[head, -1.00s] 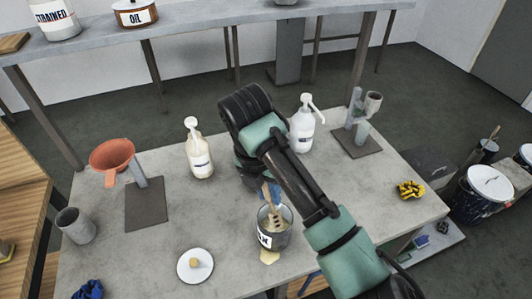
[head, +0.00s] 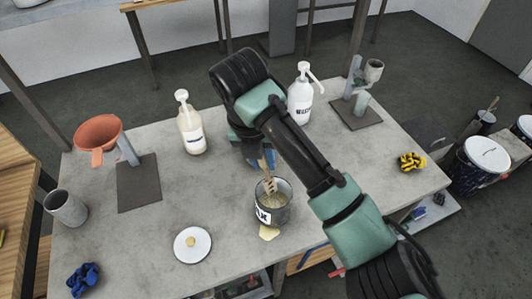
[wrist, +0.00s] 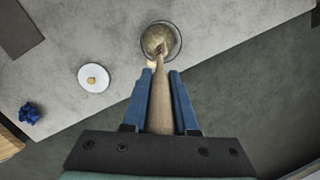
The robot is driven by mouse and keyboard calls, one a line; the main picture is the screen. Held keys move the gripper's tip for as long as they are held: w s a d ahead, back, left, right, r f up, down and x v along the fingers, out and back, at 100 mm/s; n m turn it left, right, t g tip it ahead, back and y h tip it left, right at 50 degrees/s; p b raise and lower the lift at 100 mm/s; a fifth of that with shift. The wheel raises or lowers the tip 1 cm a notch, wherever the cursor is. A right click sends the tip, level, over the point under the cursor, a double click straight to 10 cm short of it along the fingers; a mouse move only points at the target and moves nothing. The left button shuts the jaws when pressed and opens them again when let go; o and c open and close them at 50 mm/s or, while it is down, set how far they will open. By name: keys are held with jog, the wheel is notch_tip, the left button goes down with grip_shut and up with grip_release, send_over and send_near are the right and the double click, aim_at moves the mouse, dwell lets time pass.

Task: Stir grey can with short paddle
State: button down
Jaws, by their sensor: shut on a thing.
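The grey can (head: 271,212) stands upright and open on the table near its front edge, with a partly visible dark label and pale contents inside. In the wrist view the can (wrist: 176,30) shows at the top, with yellowish-tan contents. My gripper (head: 262,165) is above and behind the can, its blue fingers shut on the wooden short paddle (head: 270,186). In the wrist view the paddle (wrist: 160,100) runs between the blue fingers of my gripper (wrist: 160,80) and its far end reaches into the can's mouth. The paddle's tip is hidden in the contents.
A white lid with a knob (head: 192,244) lies left of the can, and a pale spill (head: 269,232) is at its foot. Two pump bottles (head: 191,127) (head: 300,95), an orange funnel on a stand (head: 98,133), a grey cup (head: 66,208) and blue cloth (head: 83,279) stand around. The table's middle left is clear.

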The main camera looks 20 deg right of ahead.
aim_at(268, 192)
jog(key=shift+s+a+f, duration=0.15)
jog(key=shift+s+f, duration=0.05)
jog(key=shift+f, duration=0.3)
jog(key=shift+b+x, duration=3.85)
jog(key=shift+x, duration=1.95)
